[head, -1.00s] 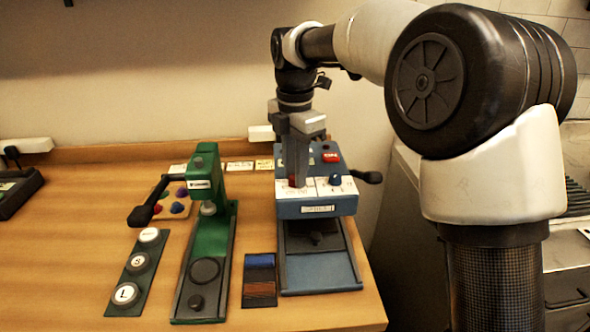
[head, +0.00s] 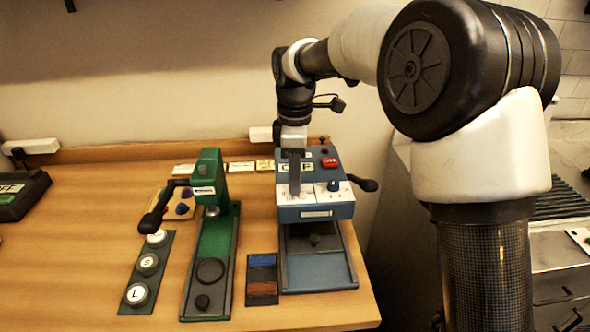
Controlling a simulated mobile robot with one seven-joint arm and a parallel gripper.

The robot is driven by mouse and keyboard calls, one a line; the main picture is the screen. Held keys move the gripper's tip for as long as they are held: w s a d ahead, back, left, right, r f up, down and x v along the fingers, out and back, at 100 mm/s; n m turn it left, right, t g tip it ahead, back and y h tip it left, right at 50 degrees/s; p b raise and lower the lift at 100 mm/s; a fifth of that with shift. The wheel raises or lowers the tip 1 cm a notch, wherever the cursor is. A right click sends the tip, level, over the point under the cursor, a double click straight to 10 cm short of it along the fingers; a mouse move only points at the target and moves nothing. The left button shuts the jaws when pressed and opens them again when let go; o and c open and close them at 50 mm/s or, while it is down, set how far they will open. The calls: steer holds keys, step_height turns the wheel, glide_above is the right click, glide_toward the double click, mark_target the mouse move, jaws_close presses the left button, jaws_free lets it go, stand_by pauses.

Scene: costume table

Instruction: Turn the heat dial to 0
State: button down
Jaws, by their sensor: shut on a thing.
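The blue press (head: 316,212) stands at the right of the table with a white dial panel (head: 317,193) on its upper front. My gripper (head: 294,192) points down at the left part of this panel, its narrow side toward the camera. It is shut on a dial there, which the fingers almost wholly hide. Its pointer and the number it stands at cannot be read. A second, dark blue dial (head: 333,186) shows on the right part of the panel, clear of my gripper.
A red button or label (head: 329,162) and a black side handle (head: 368,185) are on the blue press. A green press (head: 210,230), a strip of white round pieces (head: 147,264) and a colour swatch card (head: 262,280) stand to the left. Bare table (head: 90,230) lies further left.

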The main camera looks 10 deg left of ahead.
steer(key=m+p, duration=0.2)
steer(key=m, duration=0.4)
steer(key=shift+m, duration=0.3)
steer(key=m+p, duration=0.1)
steer(key=m, duration=0.4)
steer(key=shift+p, duration=0.4)
steer(key=shift+m, duration=0.3)
steer(key=c, duration=1.5)
jaws_free()
step_height(320, 180, up, 17)
steer(key=shift+r+p, duration=0.2)
steer(key=shift+p, duration=0.5)
